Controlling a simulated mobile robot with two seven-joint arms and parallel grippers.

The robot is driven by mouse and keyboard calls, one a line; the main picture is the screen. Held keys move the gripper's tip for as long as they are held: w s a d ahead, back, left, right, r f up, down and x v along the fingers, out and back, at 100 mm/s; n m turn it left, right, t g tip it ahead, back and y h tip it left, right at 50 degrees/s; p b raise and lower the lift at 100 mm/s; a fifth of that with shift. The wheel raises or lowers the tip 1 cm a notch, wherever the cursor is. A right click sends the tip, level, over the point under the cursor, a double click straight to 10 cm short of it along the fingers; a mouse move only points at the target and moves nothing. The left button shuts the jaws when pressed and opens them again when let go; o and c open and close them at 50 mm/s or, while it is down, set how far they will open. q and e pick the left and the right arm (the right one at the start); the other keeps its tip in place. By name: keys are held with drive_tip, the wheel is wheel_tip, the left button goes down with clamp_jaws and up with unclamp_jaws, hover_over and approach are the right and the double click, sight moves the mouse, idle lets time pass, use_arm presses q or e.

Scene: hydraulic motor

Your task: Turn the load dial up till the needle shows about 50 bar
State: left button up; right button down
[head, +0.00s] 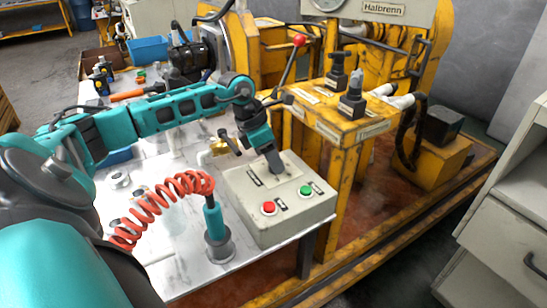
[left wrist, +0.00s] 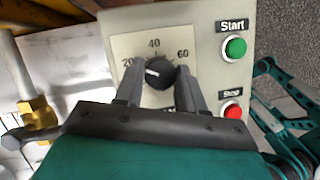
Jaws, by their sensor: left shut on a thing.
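The load dial (left wrist: 160,73) is a black round knob with a white mark on the grey control box, seen in the left wrist view. Its scale reads 20, 40 and 60, and the white mark points to the left. My left gripper (left wrist: 159,68) is shut on the dial, one finger on each side. In the head view my left gripper (head: 275,165) comes down onto the control box (head: 290,222) and hides the dial. A round gauge (head: 327,4) shows at the top edge, cut off, its needle not readable. My right gripper is not in view.
A green start button (left wrist: 235,47) and a red stop button (left wrist: 231,110) sit right of the dial. A red coiled hose (head: 165,195) and a teal handle (head: 214,222) stand left of the box. A yellow frame with levers (head: 345,120) rises behind.

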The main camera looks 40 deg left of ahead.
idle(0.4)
use_arm(q)
drive_tip(key=o, duration=1)
drive_tip(key=shift+o, duration=0.2)
drive_tip(key=p+v, duration=0.1)
drive_tip(key=v, duration=1.2)
